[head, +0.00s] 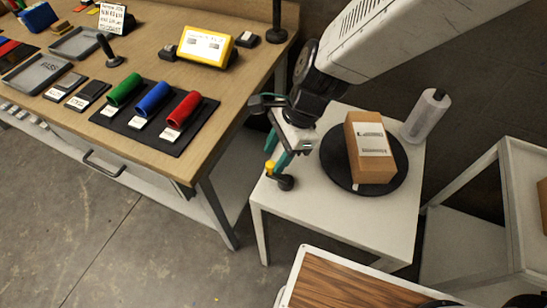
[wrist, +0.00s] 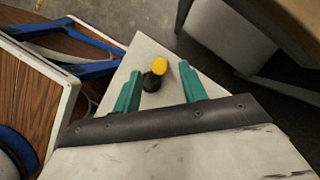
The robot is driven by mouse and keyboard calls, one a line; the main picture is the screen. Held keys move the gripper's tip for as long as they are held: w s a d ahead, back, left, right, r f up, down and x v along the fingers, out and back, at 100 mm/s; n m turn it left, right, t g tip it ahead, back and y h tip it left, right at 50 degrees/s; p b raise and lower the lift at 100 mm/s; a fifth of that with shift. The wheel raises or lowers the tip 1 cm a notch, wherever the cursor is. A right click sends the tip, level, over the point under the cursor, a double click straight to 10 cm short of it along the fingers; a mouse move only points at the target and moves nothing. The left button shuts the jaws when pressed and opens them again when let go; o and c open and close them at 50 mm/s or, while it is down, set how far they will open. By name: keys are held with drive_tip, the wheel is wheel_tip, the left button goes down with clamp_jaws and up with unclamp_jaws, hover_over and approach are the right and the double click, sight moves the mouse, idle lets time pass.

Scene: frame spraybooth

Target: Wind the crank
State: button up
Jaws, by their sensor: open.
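The crank (head: 286,182) is small and black with a yellow upright knob (head: 270,167), at the left corner of a white side table (head: 305,205). In the wrist view the yellow knob (wrist: 160,69) and the black part of the crank (wrist: 151,82) show between the two teal fingers. My gripper (head: 278,158) is open and points down above the crank, its fingers either side of the knob in the wrist view (wrist: 160,74). I cannot tell whether a finger touches the knob.
A black turntable (head: 334,168) on the side table carries a cardboard box (head: 371,150). A white bottle (head: 427,115) stands behind it. The workbench (head: 228,92) with coloured tubes is to the left, a wood-topped table (head: 345,285) in front, and a white shelf (head: 475,190) to the right.

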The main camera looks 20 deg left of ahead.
sight(280, 175)
drive_tip(key=shift+x, duration=1.2)
clamp_jaws()
drive_tip(key=shift+s+n, duration=0.1)
drive_tip(key=shift+n, duration=0.3)
